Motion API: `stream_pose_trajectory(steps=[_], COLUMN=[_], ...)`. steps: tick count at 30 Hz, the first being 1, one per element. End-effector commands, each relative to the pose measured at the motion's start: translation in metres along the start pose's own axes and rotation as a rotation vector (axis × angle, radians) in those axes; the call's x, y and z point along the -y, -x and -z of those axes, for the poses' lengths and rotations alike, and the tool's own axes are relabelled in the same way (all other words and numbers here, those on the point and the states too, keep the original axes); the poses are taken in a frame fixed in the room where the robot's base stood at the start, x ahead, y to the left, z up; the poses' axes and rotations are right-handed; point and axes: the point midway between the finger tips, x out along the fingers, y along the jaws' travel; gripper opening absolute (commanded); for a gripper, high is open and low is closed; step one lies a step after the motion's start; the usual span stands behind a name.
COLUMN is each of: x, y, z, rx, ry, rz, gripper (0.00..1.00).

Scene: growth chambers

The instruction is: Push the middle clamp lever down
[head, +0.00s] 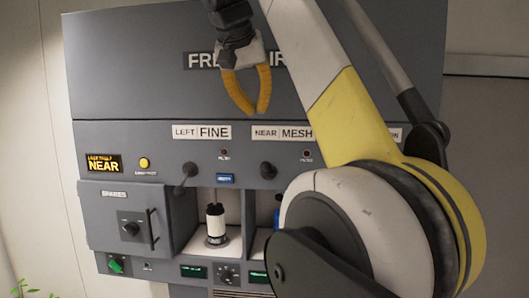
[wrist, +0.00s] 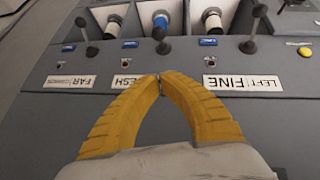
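The middle clamp lever (head: 267,171), a dark stem with a black ball knob, sits below the NEAR MESH label. In the wrist view this lever (wrist: 159,33) lies beyond my fingertips and looks foreshortened, its knob towards the camera. The left lever (head: 188,171) is below LEFT FINE; it also shows at the wrist view's right (wrist: 255,28). The FAR COMMON lever (wrist: 85,36) is at that view's left; my arm hides it in the head view. My gripper (head: 252,108) has yellow fingers shut with tips meeting, empty, apart from the levers; the wrist view shows the tips (wrist: 160,77).
A white cylinder with a black base (head: 215,225) stands in the open bay below the left lever. A SPARES box (head: 125,215) juts out at the left. My arm covers the panel's right side. The panel face around the labels is flat and clear.

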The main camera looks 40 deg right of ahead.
Motion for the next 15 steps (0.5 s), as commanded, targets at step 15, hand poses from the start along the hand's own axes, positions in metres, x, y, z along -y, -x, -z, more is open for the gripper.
stream_pose_trajectory(steps=[15], x=[0.000], y=[-0.096], z=[-0.012], rx=[0.000], ry=[0.000], rz=[0.001], gripper=[0.00])
